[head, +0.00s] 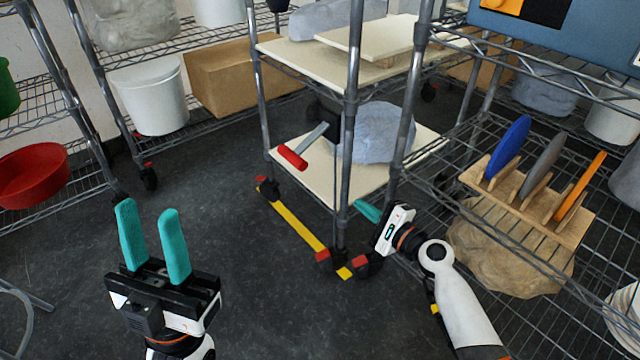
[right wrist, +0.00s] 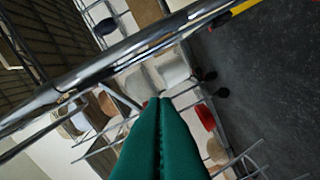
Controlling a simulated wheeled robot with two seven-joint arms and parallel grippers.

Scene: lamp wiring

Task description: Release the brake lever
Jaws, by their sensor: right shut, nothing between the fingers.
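A lever with a red grip (head: 293,157) and a flat grey bar (head: 313,138) sticks out at the lower left of the wheeled wire cart, above its bottom shelf board (head: 322,182). I take it as the brake lever. My right gripper (head: 366,210) is low beside the cart's near post, to the right of and below the lever, and apart from it. Its teal fingers are pressed together and empty; in the right wrist view the shut fingers (right wrist: 160,102) point toward a steel post (right wrist: 120,55). My left gripper (head: 147,210) is open and empty, over the floor left of the cart.
A yellow bar (head: 297,226) with red pieces at the ends runs along the cart's base near the floor. A rack at right holds a wooden holder (head: 535,197) with blue, grey and orange discs. Shelves with a white bucket (head: 152,95) stand behind.

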